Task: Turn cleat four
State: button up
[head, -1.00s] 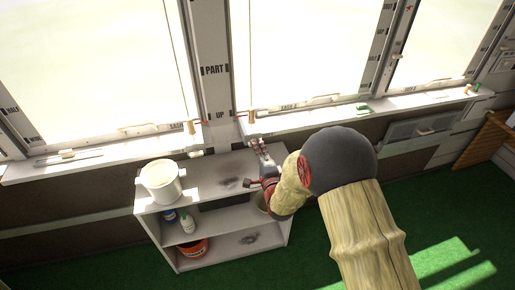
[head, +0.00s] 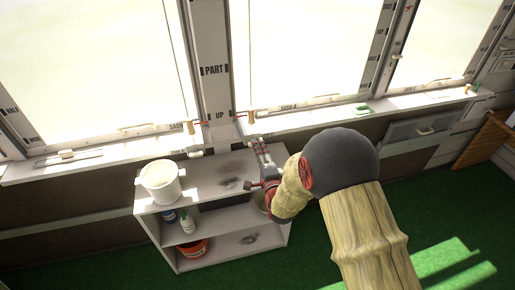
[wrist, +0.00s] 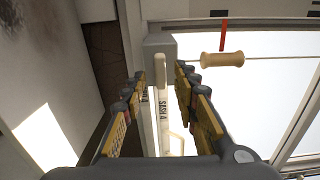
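My gripper (wrist: 162,105) is open in the wrist view, with one yellow-padded finger on each side of a pale strip (wrist: 165,120) lettered "SASH A". Beyond the fingertips is a grey block with a cream upright piece (wrist: 162,75). A cream, spool-shaped cleat (wrist: 222,59) with a cord lies to the right, outside the fingers, below a red marker (wrist: 222,35). In the head view my gripper (head: 261,149) is over the back of the shelf, just below the sill. Cream cleats show on the sill at the post's left (head: 190,127) and right (head: 250,117). No cleat number is legible.
A white shelf unit (head: 220,215) stands below the windows with a white bucket (head: 160,182) on its top left. A post (head: 214,70) lettered "PART" and "UP" divides the windows. Green floor is clear at right.

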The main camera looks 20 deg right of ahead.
jog(key=s, duration=1.1)
jog(key=s+f+n+g, duration=0.3)
jog(key=f+n+g, duration=0.2)
jog(key=f, duration=0.7)
jog(key=s+f+n+g, duration=0.1)
jog(key=s+n+g, duration=0.5)
jog(key=s, duration=0.1)
jog(key=s+r+n+g+p, duration=0.15)
jog(key=s+r+n, duration=0.25)
jog(key=s+r, duration=0.5)
jog(key=s+r+n+g+p, duration=0.1)
jog(key=s+r+n+g, duration=0.35)
jog(key=r, duration=0.75)
jog(key=s+r+m+t+p, duration=0.1)
jog(key=s+r+t+p, duration=0.1)
jog(key=r, duration=1)
jog(key=s+t, duration=0.1)
jog(key=t, duration=0.1)
jog(key=shift+s+a+r+t, duration=0.15)
jog(key=shift+a+r+t, duration=0.15)
jog(key=shift+r, duration=0.05)
